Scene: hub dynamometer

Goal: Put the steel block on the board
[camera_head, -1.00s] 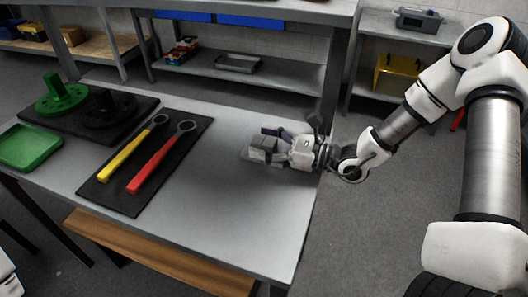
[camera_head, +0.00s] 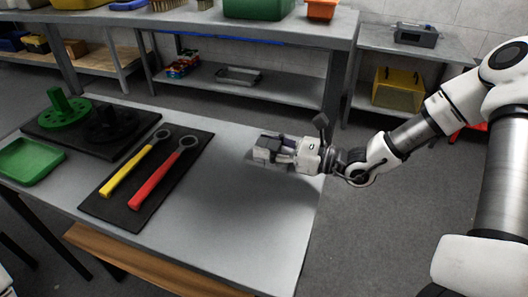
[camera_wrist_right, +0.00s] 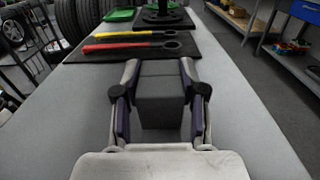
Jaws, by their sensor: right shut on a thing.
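The steel block (camera_head: 267,150) is a grey box at the right end of the grey table. My right gripper (camera_head: 280,152) is shut on it, coming in from the right. In the right wrist view the block (camera_wrist_right: 161,100) sits between the two fingers (camera_wrist_right: 160,112). It appears just above the table top, but the gap is hard to judge. A flat black board (camera_head: 150,178) lies left of the gripper, bearing a yellow-handled wrench (camera_head: 130,168) and a red-handled wrench (camera_head: 160,182).
A second black mat (camera_head: 55,137) at the far left carries a green hub part (camera_head: 65,115) and a black one (camera_head: 108,124). A green tray (camera_head: 30,160) sits at the left edge. The table (camera_head: 225,210) is bare between board and gripper.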

